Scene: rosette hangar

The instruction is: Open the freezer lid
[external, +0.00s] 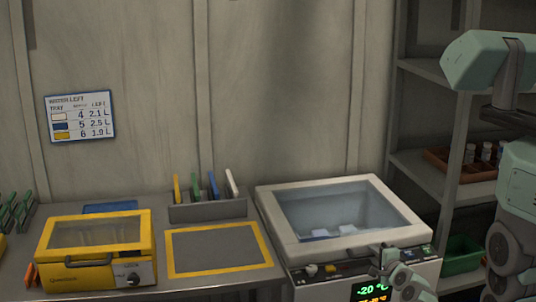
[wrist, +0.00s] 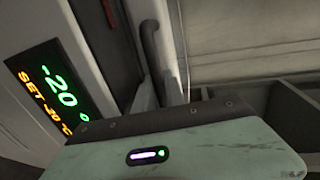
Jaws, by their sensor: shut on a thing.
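The freezer (external: 335,290) stands at the right with a lit display reading -20 °C; the display (wrist: 48,98) also fills the left of the wrist view. Its lid (external: 412,222) has a pale frame around a clear window and appears down, with no clear gap at its front edge. My gripper (external: 384,257) is at the middle of the lid's front edge, shut on the lid handle. In the wrist view the dark handle (wrist: 149,42) runs down to my gripper (wrist: 168,92). The grip itself is mostly hidden by my wrist housing.
A yellow box (external: 97,275) with a window and dial stands on the bench left of the freezer. Beside it are a yellow-framed mat (external: 218,226) and a grey rack (external: 208,208) with coloured upright pieces. Shelves (external: 418,165) with a green bin (external: 461,256) are at the right.

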